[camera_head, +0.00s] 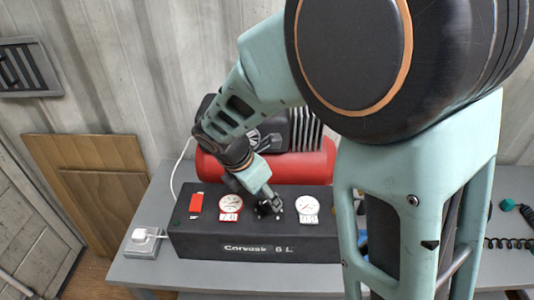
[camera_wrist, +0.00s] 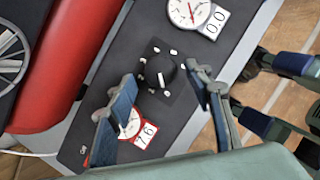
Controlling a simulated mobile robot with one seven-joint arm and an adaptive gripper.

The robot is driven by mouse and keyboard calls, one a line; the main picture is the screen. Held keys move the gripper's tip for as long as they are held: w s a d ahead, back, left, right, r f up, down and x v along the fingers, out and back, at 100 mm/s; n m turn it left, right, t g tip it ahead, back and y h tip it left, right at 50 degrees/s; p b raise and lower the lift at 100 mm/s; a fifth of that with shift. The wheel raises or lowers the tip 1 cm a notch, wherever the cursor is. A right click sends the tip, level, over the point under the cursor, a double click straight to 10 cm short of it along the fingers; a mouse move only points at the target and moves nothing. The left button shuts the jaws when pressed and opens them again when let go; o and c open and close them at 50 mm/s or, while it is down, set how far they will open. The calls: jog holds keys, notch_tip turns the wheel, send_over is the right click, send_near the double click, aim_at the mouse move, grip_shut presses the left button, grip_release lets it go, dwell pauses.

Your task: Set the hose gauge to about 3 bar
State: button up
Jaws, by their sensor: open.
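The compressor's black front panel (camera_head: 200,243) is lettered "Corvask 6 L". The white-framed gauge (camera_head: 307,208) sits right of the regulator knob (camera_head: 265,211); in the wrist view this gauge (camera_wrist: 190,12) reads 0.0. The red-framed gauge (camera_head: 230,207) sits left of the knob; in the wrist view it (camera_wrist: 131,127) reads 7.6 and a finger partly covers it. The black knob (camera_wrist: 158,70) has a white mark and several white marks around it. My gripper (camera_wrist: 163,95) is open, its fingers to either side of the knob; I cannot tell whether they touch it. My gripper (camera_head: 265,200) largely hides the knob in the head view.
A red tank (camera_head: 310,167) lies behind the panel. A red switch (camera_head: 196,203) is at the panel's left. A white socket box (camera_head: 145,242) with a cable stands on the grey bench (camera_head: 150,271) at left. A coiled hose (camera_head: 508,242) lies at right.

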jog(key=shift+x, duration=1.25)
jog(key=c, duration=1.2)
